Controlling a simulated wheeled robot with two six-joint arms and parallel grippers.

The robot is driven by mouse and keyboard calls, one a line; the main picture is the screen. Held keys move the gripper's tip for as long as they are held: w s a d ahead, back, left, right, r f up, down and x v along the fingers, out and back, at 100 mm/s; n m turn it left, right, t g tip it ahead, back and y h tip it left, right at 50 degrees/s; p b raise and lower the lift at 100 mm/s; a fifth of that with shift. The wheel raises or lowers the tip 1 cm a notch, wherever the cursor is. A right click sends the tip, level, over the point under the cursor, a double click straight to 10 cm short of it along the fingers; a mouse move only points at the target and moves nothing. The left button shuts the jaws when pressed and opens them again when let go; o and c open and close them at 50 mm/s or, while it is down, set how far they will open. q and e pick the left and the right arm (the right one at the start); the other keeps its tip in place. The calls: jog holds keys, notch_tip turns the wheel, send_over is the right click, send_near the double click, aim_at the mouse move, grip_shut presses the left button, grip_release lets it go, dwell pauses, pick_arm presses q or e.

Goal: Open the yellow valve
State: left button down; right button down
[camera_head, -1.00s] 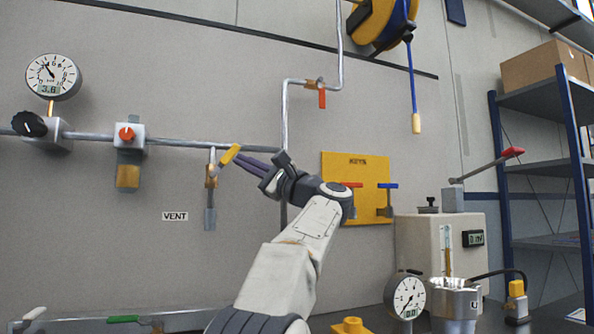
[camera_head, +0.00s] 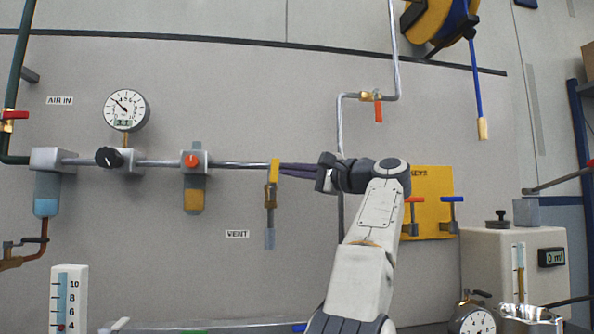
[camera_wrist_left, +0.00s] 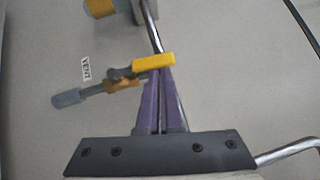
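The yellow valve handle (camera_head: 275,171) stands nearly upright above its brass valve body (camera_head: 270,197) on the wall panel, near the VENT label. A grey outlet (camera_head: 269,238) hangs below. My left gripper (camera_head: 282,170) comes from the right, its purple fingers close together and their tips at the handle. In the wrist view the yellow handle (camera_wrist_left: 153,61) lies across the fingertips (camera_wrist_left: 161,72), not visibly between them. The tips look to be touching it, but exact contact is hidden. My right gripper is not in view.
A horizontal pipe (camera_head: 235,164) runs behind the valve to a regulator with an orange knob (camera_head: 191,161). A red-handled valve (camera_head: 378,110) is above right. A yellow key board (camera_head: 432,185) is behind my arm. The wall left of the VENT label (camera_head: 237,234) is clear.

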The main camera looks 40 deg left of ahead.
pick_arm(q)
jog(key=shift+s+a+r, duration=0.2)
jog(key=shift+s+r, duration=0.15)
dwell(0.5)
jog(key=w+d+p, duration=0.2)
jog(key=w+d, duration=0.3)
jog(key=d, duration=0.7)
jog(key=shift+d+f, duration=0.15)
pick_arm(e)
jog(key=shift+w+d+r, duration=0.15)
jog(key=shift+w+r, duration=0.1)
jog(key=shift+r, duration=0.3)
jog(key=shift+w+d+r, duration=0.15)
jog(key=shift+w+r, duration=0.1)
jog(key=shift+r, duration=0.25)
pick_arm(q)
jog(key=shift+w, duration=0.1)
